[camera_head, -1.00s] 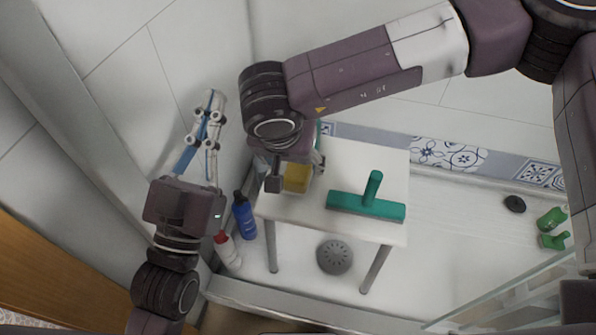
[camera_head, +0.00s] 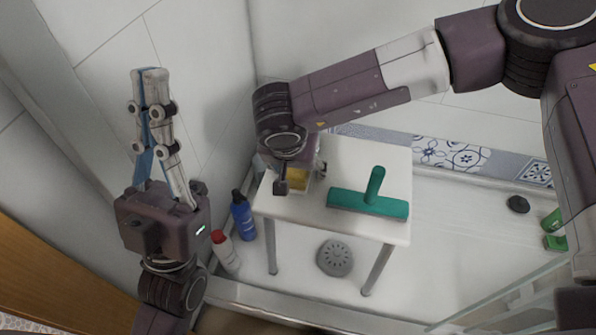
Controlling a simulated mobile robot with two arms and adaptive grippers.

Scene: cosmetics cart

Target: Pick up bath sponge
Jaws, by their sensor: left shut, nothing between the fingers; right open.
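The bath sponge (camera_head: 299,179), a yellow block, sits on the white stool (camera_head: 345,158) at its left side. My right gripper (camera_head: 302,177) reaches down over it from above, open, with one dark finger at the sponge's left and another part at its right. The gripper's body hides the sponge's upper part, and I cannot tell whether the fingers touch it. My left gripper (camera_head: 148,75) is raised at the left by the tiled wall, pointing up, shut and empty, well away from the stool.
A green squeegee (camera_head: 370,203) lies on the stool, right of the sponge. Blue (camera_head: 242,216) and white red-capped (camera_head: 226,250) bottles stand left of the stool. A grey drain (camera_head: 335,258) is below. Green bottles (camera_head: 555,242) and a black disc (camera_head: 517,204) are at right.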

